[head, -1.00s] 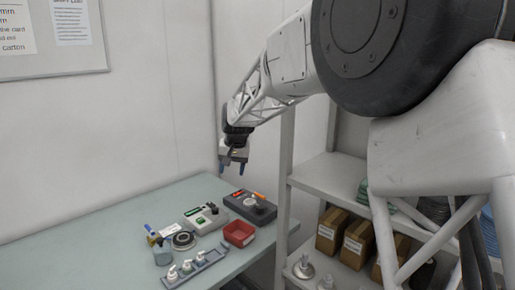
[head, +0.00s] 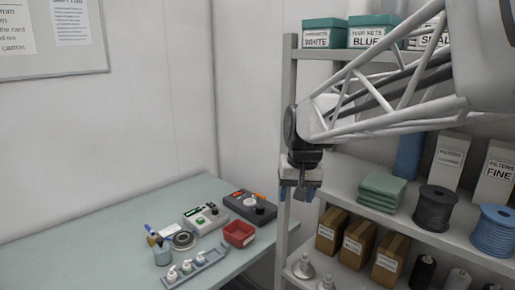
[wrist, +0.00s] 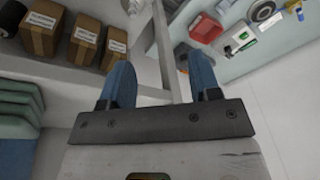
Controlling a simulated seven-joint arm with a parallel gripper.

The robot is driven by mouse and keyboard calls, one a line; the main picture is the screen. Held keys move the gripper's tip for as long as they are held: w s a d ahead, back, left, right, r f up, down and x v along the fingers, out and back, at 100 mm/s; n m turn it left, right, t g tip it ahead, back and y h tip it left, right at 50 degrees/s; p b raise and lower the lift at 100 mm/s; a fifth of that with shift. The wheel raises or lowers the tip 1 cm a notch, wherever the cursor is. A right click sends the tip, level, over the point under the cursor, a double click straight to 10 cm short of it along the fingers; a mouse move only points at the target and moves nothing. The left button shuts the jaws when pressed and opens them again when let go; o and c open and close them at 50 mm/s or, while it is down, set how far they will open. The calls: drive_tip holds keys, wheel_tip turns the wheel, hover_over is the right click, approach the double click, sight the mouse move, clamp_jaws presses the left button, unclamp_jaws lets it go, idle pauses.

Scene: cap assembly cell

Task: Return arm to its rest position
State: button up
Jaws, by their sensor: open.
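My gripper (head: 297,194) hangs in front of the shelf unit's left post, to the right of the table and above its level. In the wrist view my gripper (wrist: 162,84) shows two blue fingers spread apart with nothing between them. The green-topped table (head: 95,215) carries two grey devices, a red bin (head: 239,234) and a grey rack (head: 195,268) with several white-topped bottles. All of these stand clear of my gripper.
The shelf unit (head: 345,172) fills the right side. It holds cardboard boxes (head: 332,230), folded green cloths (head: 381,191), a dark spool (head: 434,208) and a blue spool (head: 494,232). Its left post (head: 287,110) is close to my gripper. The space above the table is free.

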drive_tip(key=s+d+f, duration=0.2)
drive_tip(key=s+d, duration=0.1)
drive_tip(key=s, duration=0.5)
drive_tip(key=s+d+f, duration=0.3)
drive_tip(key=s, duration=0.5)
drive_tip(key=s+d+f+h, duration=0.1)
drive_tip(key=s+d+f, duration=0.1)
drive_tip(key=s, duration=0.7)
drive_tip(key=shift+d+f, duration=0.2)
drive_tip(key=shift+d, duration=0.4)
